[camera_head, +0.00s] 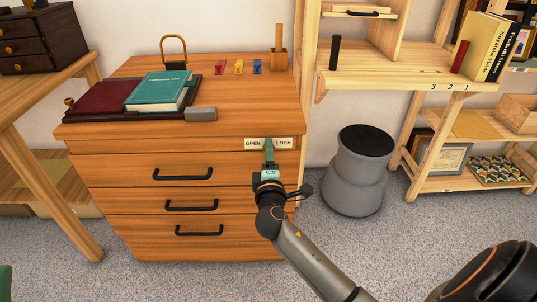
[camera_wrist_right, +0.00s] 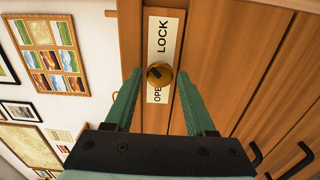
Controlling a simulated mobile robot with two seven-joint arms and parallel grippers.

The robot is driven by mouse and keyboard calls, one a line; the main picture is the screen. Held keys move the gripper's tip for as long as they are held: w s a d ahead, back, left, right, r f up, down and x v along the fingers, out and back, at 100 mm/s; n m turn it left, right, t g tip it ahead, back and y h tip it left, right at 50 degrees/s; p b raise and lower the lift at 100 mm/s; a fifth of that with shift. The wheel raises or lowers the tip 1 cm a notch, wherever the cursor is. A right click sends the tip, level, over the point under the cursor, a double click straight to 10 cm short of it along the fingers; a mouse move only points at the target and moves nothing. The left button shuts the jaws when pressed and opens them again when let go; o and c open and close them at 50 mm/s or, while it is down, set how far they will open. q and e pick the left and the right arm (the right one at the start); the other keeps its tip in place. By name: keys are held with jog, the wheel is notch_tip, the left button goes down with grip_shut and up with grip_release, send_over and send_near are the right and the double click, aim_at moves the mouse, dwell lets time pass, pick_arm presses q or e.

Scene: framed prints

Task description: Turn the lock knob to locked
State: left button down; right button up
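The lock knob (camera_wrist_right: 160,74) is a round brass knob with a dark slot or bar across its face, set on a white OPEN/LOCK plate (camera_wrist_right: 163,38). In the head view the plate (camera_head: 268,143) is at the top right of the wooden dresser front, and my gripper hides the knob. My right gripper (camera_wrist_right: 158,80) is open, its two green fingers on either side of the knob with gaps showing. It shows in the head view (camera_head: 269,150) at the plate. Whether the fingertips touch the knob cannot be told. My left gripper is not in view.
The dresser (camera_head: 185,155) has black drawer handles (camera_head: 183,174). On its top are a tray with a teal book (camera_head: 158,90), a brass padlock shape (camera_head: 173,50) and coloured clips. A grey stool (camera_head: 358,175) stands to the right, beside a wooden shelf (camera_head: 400,75).

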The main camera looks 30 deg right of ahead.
jog(key=shift+o, duration=1)
jog(key=p+v, duration=0.1)
jog(key=v, duration=1.1)
jog(key=shift+s+p, duration=0.3)
jog(key=shift+p, duration=0.05)
jog(key=shift+a, duration=0.15)
